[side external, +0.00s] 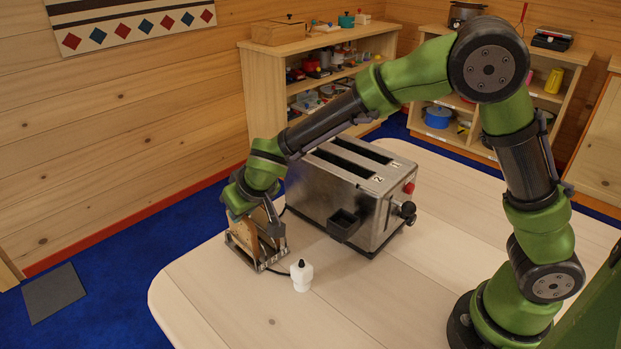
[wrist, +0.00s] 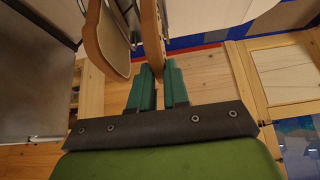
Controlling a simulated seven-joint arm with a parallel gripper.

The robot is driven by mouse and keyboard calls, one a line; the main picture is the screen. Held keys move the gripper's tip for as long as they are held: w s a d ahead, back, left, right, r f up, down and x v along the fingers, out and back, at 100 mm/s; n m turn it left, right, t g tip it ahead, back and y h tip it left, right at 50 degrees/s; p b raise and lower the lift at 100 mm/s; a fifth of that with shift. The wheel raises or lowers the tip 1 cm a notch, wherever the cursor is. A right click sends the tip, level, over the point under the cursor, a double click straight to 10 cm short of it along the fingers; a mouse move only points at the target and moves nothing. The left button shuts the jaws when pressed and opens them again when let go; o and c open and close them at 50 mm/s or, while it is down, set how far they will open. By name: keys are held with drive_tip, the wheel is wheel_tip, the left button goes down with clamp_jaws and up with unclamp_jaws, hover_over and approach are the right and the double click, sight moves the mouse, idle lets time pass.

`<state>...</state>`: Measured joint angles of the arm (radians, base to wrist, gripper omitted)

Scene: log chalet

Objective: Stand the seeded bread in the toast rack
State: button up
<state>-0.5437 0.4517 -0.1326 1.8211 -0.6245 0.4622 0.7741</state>
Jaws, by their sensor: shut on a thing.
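The metal toast rack (side external: 262,262) stands at the left end of the table, left of the toaster. A tan bread slice (side external: 244,236) stands upright at the rack in the side view. My gripper (side external: 271,222) is low over the rack, pointing down. In the wrist view my gripper (wrist: 158,88) is shut on a bread slice (wrist: 152,35) seen nearly edge-on. A second slice (wrist: 108,40) with a brown crust and pale face is beside it on the left. The fingers and arm partly hide the rack, so I cannot tell whether the held slice rests in it.
A steel two-slot toaster (side external: 340,190) stands right of the rack, close to my gripper, with dark slots. The front of the table (side external: 370,310) is clear. Shelves (side external: 300,75) are behind.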

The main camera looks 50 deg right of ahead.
drive_tip(key=shift+f, duration=0.2)
drive_tip(key=o, duration=0.8)
drive_tip(key=v, duration=1.7)
drive_tip(key=shift+w, duration=0.1)
